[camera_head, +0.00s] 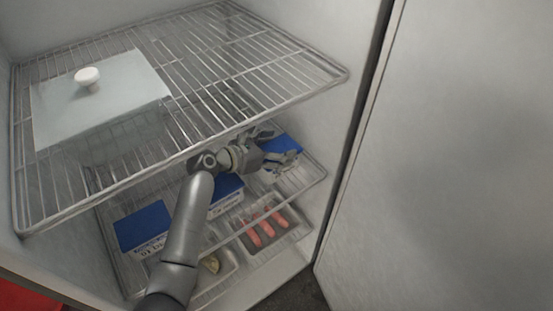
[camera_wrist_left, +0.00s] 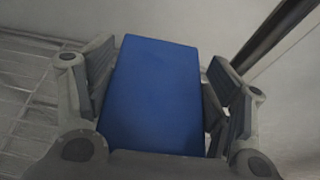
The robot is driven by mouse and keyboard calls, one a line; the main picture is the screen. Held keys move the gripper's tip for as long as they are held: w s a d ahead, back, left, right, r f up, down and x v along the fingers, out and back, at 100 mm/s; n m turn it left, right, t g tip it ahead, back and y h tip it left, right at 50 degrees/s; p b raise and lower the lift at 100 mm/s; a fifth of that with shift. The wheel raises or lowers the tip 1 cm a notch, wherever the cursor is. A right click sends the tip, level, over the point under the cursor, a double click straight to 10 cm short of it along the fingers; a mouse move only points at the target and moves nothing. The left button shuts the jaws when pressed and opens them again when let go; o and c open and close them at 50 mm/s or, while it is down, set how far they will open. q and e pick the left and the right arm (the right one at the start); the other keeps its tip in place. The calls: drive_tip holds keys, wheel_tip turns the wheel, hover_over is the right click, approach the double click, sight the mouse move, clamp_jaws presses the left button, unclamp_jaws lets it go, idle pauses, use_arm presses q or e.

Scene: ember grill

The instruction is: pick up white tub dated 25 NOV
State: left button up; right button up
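Three tubs with blue lids and white sides stand on the middle wire shelf in the head view: a left tub (camera_head: 144,226), a middle tub (camera_head: 228,186) partly behind my arm, and a right tub (camera_head: 288,144). Dark print shows on the left and middle tubs, but I cannot read a date; the right tub's label is hidden. My left gripper (camera_head: 279,158) is at the right tub, its fingers spread to either side. In the left wrist view the blue lid (camera_wrist_left: 153,95) fills the space between the fingers (camera_wrist_left: 160,92); I cannot tell whether they touch it.
Below are a tray with pink pieces (camera_head: 262,232) and a container with yellowish food (camera_head: 210,264). The cabinet wall and door (camera_head: 450,150) stand right.

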use_arm(q)
drive_tip(key=shift+s+f, duration=0.1)
drive_tip(key=shift+f, duration=0.2)
drive_tip(key=c, duration=0.4)
drive_tip(key=shift+r, duration=0.1)
